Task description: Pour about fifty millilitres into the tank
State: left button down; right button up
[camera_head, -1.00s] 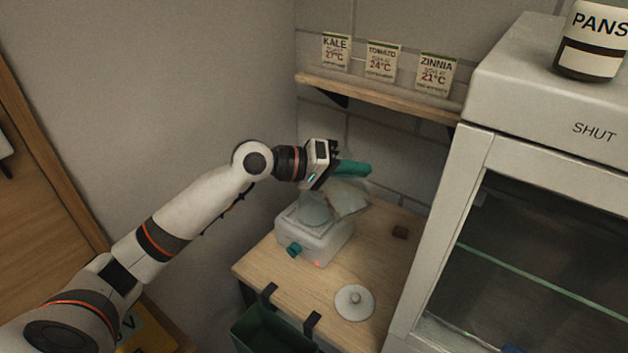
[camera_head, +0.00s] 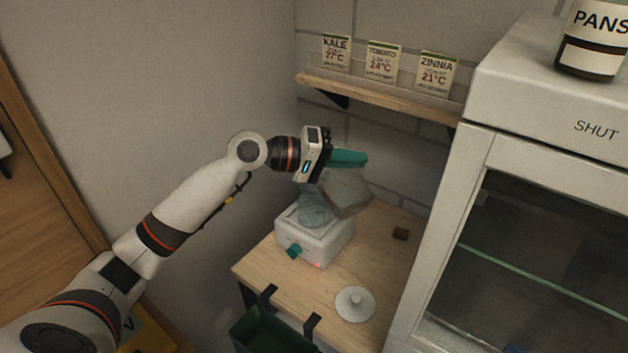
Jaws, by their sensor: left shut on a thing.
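My left gripper (camera_head: 327,151) is shut on the teal handle of a see-through grey jug (camera_head: 348,193). The jug hangs tilted below the handle, over the back right of the white tank (camera_head: 318,243). The tank stands on the wooden bench, with a teal knob on its front and a small red light at its lower edge. A pale, see-through rounded shape (camera_head: 314,210) shows at the tank's top, partly overlapped by the jug. I cannot make out a stream or the water level. A round white lid with a knob (camera_head: 355,304) lies on the bench. My right gripper is not in view.
A white cabinet (camera_head: 481,150) with a glass front stands close on the right. A wall shelf (camera_head: 390,98) with several seed packets is above the bench. A green bin (camera_head: 262,332) hangs at the front edge.

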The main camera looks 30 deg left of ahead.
pick_arm(q)
jog(key=shift+w+a+r, duration=0.2)
jog(key=shift+a+r, duration=0.05)
jog(key=shift+r, duration=0.05)
dwell(0.7)
jog(key=shift+a, duration=0.15)
jog(key=shift+w+a+n+h, duration=0.25)
jog(key=shift+a+n+h, duration=0.05)
jog(key=shift+n, duration=0.1)
jog(key=shift+w+a+b, duration=0.3)
jog(key=shift+a+b, duration=0.05)
jog(key=shift+a, duration=0.1)
dwell(0.5)
